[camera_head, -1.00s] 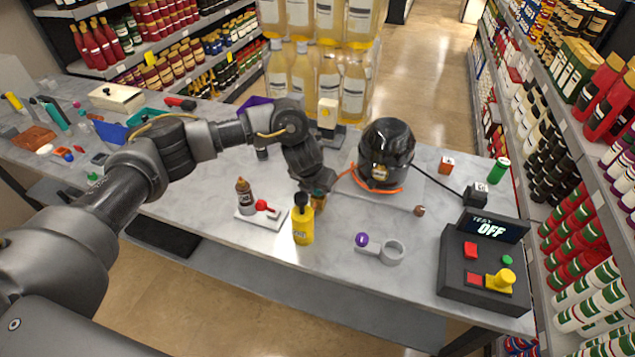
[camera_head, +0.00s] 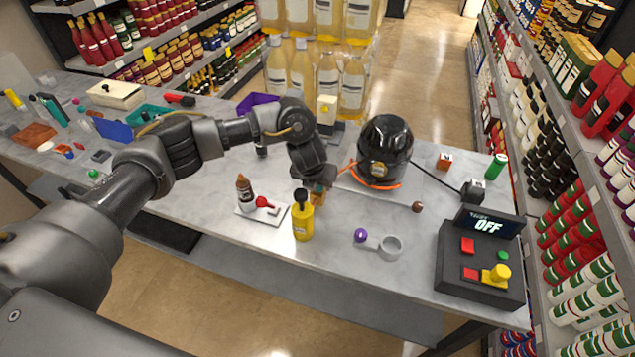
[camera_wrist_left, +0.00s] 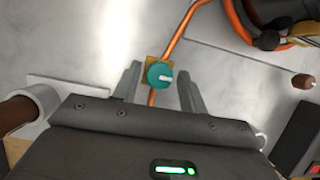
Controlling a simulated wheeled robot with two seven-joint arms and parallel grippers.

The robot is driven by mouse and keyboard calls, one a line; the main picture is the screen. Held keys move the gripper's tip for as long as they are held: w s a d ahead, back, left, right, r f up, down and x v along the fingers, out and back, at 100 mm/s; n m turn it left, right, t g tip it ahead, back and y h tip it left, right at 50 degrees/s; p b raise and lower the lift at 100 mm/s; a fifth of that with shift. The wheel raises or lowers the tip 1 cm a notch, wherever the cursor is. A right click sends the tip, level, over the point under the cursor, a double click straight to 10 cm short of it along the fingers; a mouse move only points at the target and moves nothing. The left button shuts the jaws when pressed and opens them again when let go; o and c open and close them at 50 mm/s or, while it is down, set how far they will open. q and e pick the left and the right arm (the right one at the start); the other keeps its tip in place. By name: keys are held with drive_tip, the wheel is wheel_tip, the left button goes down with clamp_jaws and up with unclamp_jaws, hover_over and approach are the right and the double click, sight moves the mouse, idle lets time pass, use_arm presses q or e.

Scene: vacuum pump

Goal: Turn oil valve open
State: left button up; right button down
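The oil valve appears to be a teal round knob with a white mark (camera_wrist_left: 160,74), seated on a brass block on a copper pipe (camera_wrist_left: 178,38). In the wrist view my left gripper (camera_wrist_left: 159,88) is open, with one finger on each side of the knob and visible gaps between. In the head view my left gripper (camera_head: 318,184) is low over the table beside the valve, and its wrist mostly hides the knob. The black vacuum pump (camera_head: 384,150) stands to the right, with orange tubing at its base. My right gripper is not in view.
A yellow bottle (camera_head: 303,222) stands close in front of the gripper. A brown bottle (camera_head: 245,190) and red knob (camera_head: 263,202) are on a white plate to its left. A grey ring holder (camera_head: 390,247) and control box reading OFF (camera_head: 479,265) are to the right.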

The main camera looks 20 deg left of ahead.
use_arm(q)
drive_tip(key=shift+o, duration=0.5)
drive_tip(key=shift+s+r, duration=0.1)
drive_tip(key=shift+r, duration=0.15)
drive_tip(key=v, duration=1)
drive_tip(key=shift+s, duration=0.15)
